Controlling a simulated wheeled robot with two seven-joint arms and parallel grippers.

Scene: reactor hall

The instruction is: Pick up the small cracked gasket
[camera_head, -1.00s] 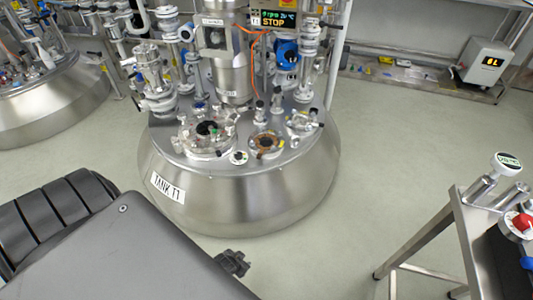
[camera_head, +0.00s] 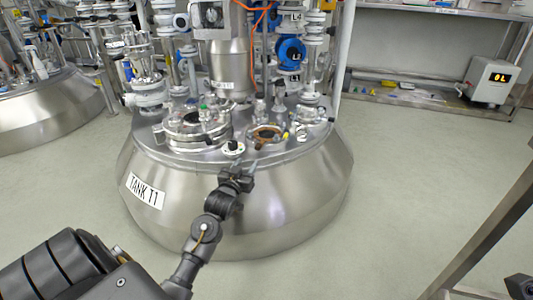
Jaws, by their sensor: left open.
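An orange-brown ring (camera_head: 266,133), which looks like the gasket, sits at a small round port on top of the steel tank marked TANK T1 (camera_head: 290,187). It is too small to see a crack. My left gripper (camera_head: 237,165) is open and empty in front of the tank's top edge. In the picture its fingers point up towards the lid, below and left of the ring, apart from it. My right gripper does not show clearly in any view.
A larger clamped port (camera_head: 196,128) and a small white round fitting (camera_head: 233,149) stand left of the ring. Pipes and a blue motor unit (camera_head: 290,50) rise behind. A metal frame leg (camera_head: 485,240) stands at the right. The floor (camera_head: 410,170) between is clear.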

